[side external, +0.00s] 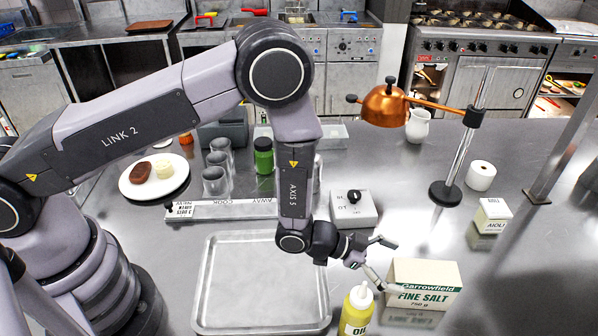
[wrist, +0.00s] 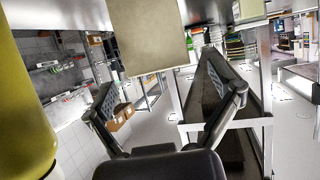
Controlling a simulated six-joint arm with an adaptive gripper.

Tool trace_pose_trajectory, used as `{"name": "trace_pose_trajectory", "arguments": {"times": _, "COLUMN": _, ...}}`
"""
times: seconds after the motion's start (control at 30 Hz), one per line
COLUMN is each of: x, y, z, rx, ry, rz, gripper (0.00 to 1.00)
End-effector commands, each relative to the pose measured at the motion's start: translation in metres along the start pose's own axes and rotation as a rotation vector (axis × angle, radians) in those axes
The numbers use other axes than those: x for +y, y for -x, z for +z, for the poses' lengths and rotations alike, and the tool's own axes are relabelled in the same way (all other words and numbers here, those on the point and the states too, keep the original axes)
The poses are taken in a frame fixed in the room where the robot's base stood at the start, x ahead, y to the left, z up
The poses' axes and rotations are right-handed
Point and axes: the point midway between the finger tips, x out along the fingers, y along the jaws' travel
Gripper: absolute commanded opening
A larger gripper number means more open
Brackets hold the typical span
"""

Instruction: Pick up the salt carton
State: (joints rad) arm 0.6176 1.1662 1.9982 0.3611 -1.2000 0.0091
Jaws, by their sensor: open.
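The salt carton (side external: 424,284) is a cream box with a green band and the words FINE SALT, standing on the steel counter at the lower right in the side view. My gripper (side external: 384,262) is open just left of the carton, with its fingers pointing towards it and nothing visible between them. In the wrist view a plain beige box face (wrist: 150,36), likely the carton, shows at the top centre, beyond the open fingertips (wrist: 170,92). I cannot tell whether a finger touches the carton.
A yellow oil bottle (side external: 357,308) stands close left of the carton and fills the left of the wrist view (wrist: 22,110). A metal tray (side external: 208,290) lies further left. A copper lamp (side external: 385,106), a paper roll (side external: 481,175) and a small carton (side external: 492,214) stand behind.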

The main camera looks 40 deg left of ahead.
Motion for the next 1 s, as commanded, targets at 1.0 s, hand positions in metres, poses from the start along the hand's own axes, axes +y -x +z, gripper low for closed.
{"name": "trace_pose_trajectory", "arguments": {"times": 1.0, "x": -0.001, "y": -0.062, "z": -0.005, "rx": -0.002, "ry": 0.000, "rz": -0.001, "gripper": 0.64}}
